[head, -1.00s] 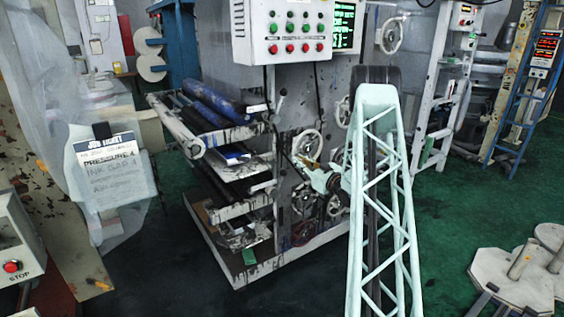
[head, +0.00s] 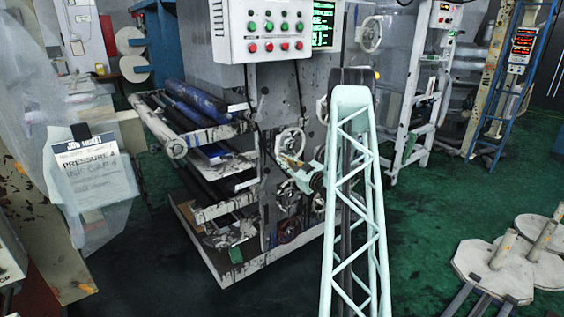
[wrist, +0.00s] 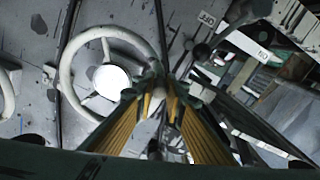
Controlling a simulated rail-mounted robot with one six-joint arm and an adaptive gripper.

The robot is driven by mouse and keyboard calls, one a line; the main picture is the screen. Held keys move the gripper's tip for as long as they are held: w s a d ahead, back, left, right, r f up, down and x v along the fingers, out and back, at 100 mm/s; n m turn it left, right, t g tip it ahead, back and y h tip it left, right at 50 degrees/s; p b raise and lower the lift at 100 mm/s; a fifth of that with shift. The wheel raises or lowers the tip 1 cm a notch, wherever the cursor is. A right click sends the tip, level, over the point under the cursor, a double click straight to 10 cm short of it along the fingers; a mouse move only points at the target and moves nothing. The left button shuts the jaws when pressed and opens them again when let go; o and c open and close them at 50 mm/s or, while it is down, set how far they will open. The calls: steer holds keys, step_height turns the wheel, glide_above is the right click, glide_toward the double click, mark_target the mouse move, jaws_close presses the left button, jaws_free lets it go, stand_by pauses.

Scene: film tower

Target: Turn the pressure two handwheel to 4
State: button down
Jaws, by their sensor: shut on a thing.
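A pale spoked handwheel (wrist: 72,88) with a bright round hub faces me on the grey machine side in the wrist view. In the head view a pale handwheel (head: 291,133) shows beside the end of my arm. My gripper (wrist: 160,92), with yellow-lined fingers, is at the right side of the wheel rim, shut on the wheel there. The fingers hide the exact contact. I cannot read a name or a scale value for this wheel.
A button box (head: 262,32) and a green-text screen (head: 323,25) are above. Roller shelves (head: 215,130) stick out at left. A job ticket (head: 92,165) reads "PRESSURE" and "INK GAP". Another handwheel (head: 371,34) is higher up. Green floor at right is open before grey discs (head: 490,268).

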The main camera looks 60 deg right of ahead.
steer(key=c, duration=2.6)
jaws_free()
steer(key=shift+c, duration=0.2)
steer(key=v, duration=1.2)
steer(key=shift+w+a+r, duration=0.1)
steer(key=shift+r, duration=0.05)
